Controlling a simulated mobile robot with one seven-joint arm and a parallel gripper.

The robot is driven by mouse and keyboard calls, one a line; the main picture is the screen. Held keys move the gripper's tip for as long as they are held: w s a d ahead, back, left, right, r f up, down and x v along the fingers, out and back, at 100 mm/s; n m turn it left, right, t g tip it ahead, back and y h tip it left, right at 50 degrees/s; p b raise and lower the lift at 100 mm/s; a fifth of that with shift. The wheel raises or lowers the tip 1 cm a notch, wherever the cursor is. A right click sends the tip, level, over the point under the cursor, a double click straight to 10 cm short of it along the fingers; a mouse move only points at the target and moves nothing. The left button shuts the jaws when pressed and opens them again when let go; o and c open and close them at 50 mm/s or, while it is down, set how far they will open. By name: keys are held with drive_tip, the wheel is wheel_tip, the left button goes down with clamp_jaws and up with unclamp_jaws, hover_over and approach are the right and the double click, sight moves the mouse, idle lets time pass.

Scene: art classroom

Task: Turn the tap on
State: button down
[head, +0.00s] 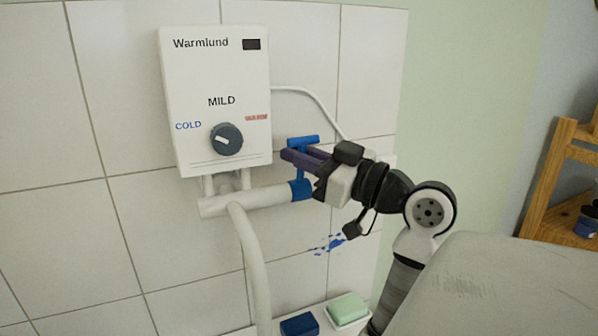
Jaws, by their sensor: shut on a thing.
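The tap is a white horizontal pipe (246,199) with a downward spout (252,265), below the white heater on the tiled wall. At its right end is a blue T-shaped tap handle (303,139), with its crossbar up and its collar around the pipe end. My gripper (296,158) comes in from the right, and its purple fingers are shut on the blue handle's stem, just below the crossbar. The fingers hide part of the stem. No water is visible at the part of the spout in view; its lower end is not clearly seen.
The white heater (215,75) has a dark dial (226,139) and a cable running right. A blue block (299,325) and a green bar in a white dish (347,310) sit below. A wooden shelf (560,165) stands at right. Blue splashes mark the tiles.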

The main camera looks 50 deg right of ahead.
drive_tip(key=b, duration=0.1)
drive_tip(key=s+n+t+b, duration=0.1)
drive_tip(key=b, duration=0.1)
drive_tip(key=shift+a+f, duration=0.15)
drive_tip(key=shift+a, duration=0.1)
drive_tip(key=c, duration=1.5)
unclamp_jaws()
drive_tip(key=shift+c, duration=0.2)
drive_tip(key=shift+s, duration=0.1)
drive_tip(key=b+v, duration=0.4)
drive_tip(key=v, duration=0.9)
drive_tip(key=shift+s+f, duration=0.25)
drive_tip(key=shift+f, duration=0.1)
drive_tip(key=shift+d, duration=0.15)
